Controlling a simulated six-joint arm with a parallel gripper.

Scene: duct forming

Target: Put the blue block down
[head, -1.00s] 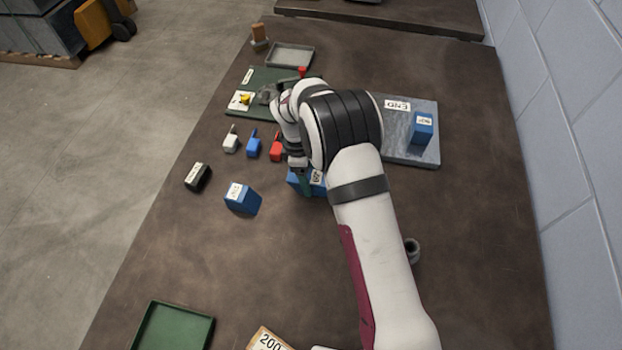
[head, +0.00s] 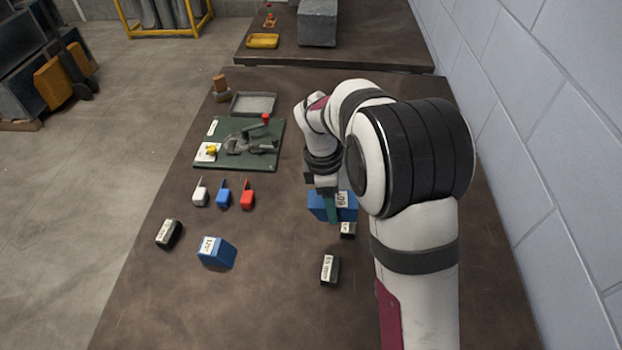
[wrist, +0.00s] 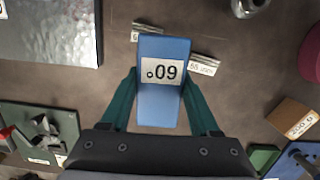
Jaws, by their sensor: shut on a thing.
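The blue block (head: 318,204), with a white label reading 60°, is between the teal fingers of my gripper (head: 330,208). In the wrist view the blue block (wrist: 160,55) stands lengthwise between the fingers of my gripper (wrist: 160,100), which are shut on its two sides. Whether its underside touches the table cannot be told. A black labelled block (head: 347,230) shows close to its near side in the head view, partly hidden. Another black block (head: 330,270) lies nearer. A second blue block (head: 216,252) stands apart to the left.
White, blue and red handled pieces (head: 223,197) stand left of my gripper. A green board (head: 262,160) with a clamp lies behind them, with a grey tray (head: 254,104) beyond. A metal plate (wrist: 50,35) shows in the wrist view. Bare table lies between the two blue blocks.

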